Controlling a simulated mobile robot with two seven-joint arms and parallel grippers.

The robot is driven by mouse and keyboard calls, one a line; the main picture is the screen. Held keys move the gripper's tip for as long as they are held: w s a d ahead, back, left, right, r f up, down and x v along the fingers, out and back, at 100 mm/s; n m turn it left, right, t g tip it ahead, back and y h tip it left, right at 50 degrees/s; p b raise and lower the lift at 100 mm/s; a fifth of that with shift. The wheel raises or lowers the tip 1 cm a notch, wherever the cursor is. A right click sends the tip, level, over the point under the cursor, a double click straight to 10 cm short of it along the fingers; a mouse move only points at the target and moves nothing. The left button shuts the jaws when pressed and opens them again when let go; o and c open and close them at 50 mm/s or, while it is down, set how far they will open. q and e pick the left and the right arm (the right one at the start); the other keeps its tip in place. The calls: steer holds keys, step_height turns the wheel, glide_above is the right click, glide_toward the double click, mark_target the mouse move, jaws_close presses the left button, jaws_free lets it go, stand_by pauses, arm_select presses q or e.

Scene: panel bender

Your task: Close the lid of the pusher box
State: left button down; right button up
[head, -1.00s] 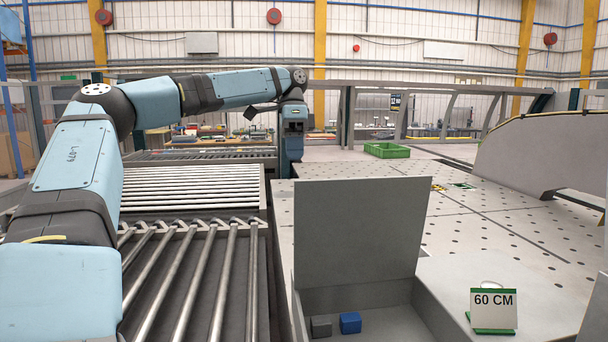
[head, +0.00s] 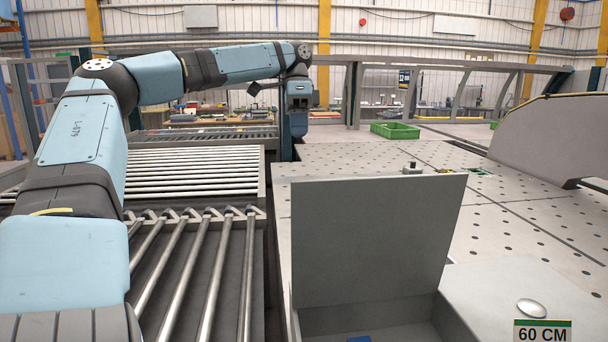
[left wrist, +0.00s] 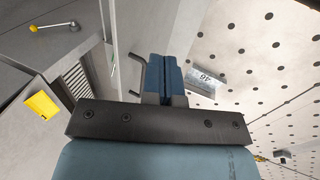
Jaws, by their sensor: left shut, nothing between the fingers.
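The pusher box (head: 368,318) is at the bottom centre of the head view. Its grey lid (head: 370,240) stands open, nearly upright, at the back of the box. A sliver of a blue block (head: 358,339) shows inside at the bottom edge. My left gripper (head: 291,150) hangs from the outstretched arm beyond the lid, up and to its left, apart from it. In the left wrist view its blue fingers (left wrist: 164,78) are shut together with nothing between them. My right gripper is not in view.
Roller conveyors (head: 195,260) lie left of the box. A perforated table (head: 520,205) spreads behind and right, with a green crate (head: 395,131) far back. A 60 CM sign (head: 542,332) and a silver oval piece (head: 531,308) are right of the box.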

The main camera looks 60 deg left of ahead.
arm_select(q)
steer(key=p, duration=0.2)
glide_toward(304, 201)
step_height(304, 201, down, 5)
steer(key=shift+s+d+f, duration=0.1)
steer(key=shift+d, duration=0.3)
steer(key=shift+a+f, duration=0.1)
steer(key=shift+a, duration=0.05)
